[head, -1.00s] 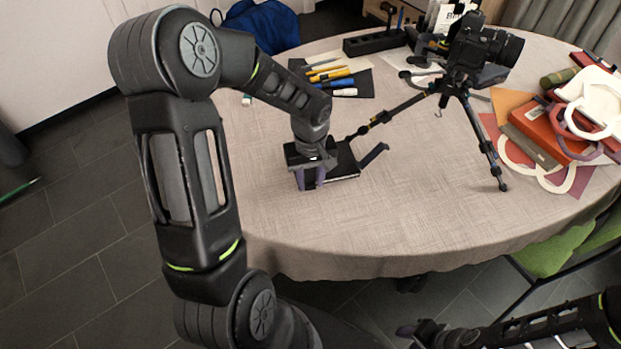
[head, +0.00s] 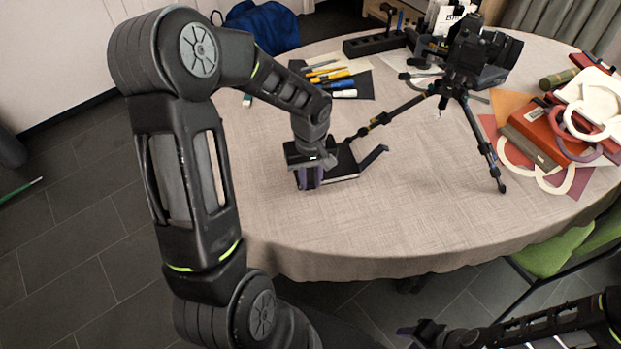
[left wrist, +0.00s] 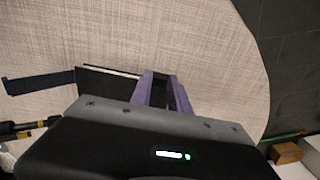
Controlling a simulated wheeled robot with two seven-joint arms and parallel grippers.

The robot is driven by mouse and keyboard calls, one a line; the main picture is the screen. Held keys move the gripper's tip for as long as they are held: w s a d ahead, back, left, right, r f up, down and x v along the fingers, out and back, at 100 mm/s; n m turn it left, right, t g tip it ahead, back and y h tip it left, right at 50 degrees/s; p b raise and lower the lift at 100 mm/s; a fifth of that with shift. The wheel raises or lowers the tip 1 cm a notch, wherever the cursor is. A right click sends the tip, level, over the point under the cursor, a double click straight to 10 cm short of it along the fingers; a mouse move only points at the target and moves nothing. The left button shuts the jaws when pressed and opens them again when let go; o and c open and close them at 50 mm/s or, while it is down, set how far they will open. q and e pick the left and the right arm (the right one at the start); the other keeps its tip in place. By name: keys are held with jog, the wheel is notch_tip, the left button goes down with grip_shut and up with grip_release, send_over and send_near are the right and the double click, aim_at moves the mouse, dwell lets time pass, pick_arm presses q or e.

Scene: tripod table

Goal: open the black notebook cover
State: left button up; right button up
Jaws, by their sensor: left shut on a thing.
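The black notebook (head: 345,166) lies on the table near its left front part, mostly beneath my left gripper. A pale page edge shows along it in the left wrist view (left wrist: 110,72). My left gripper (head: 311,184) points down at the notebook's left end. Its purple fingers (left wrist: 162,92) are close together with a dark part of the notebook between them, and the gripper is shut on it. How far the cover is lifted is hidden. My right gripper (head: 422,330) is at the bottom, away from the table; its jaws are too unclear to read.
A dark strip (head: 374,156) sticks out to the notebook's right. A tripod with camera (head: 468,75) stands behind right, one leg reaching near the notebook. Pens (head: 335,82) lie behind, a red book (head: 550,135) far right. The table's front is clear.

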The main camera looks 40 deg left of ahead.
pick_arm(q)
jog(key=shift+w+a+r+p, duration=0.1)
jog(key=shift+r+p, duration=0.2)
jog(key=shift+r, duration=0.4)
jog(key=shift+w+a+r+p, duration=0.15)
jog(key=shift+r+p, duration=0.2)
jog(key=shift+r, duration=0.15)
jog(key=shift+w+a+r+p, duration=0.1)
jog(key=shift+r+p, duration=0.2)
jog(key=shift+r, duration=0.25)
jog(key=shift+w+a+r+p, duration=0.2)
jog(key=shift+a+r+p, duration=0.05)
jog(key=shift+r+p, duration=0.25)
jog(key=shift+w+a+r, duration=0.1)
jog(key=shift+a+r, duration=0.05)
jog(key=shift+r, duration=0.15)
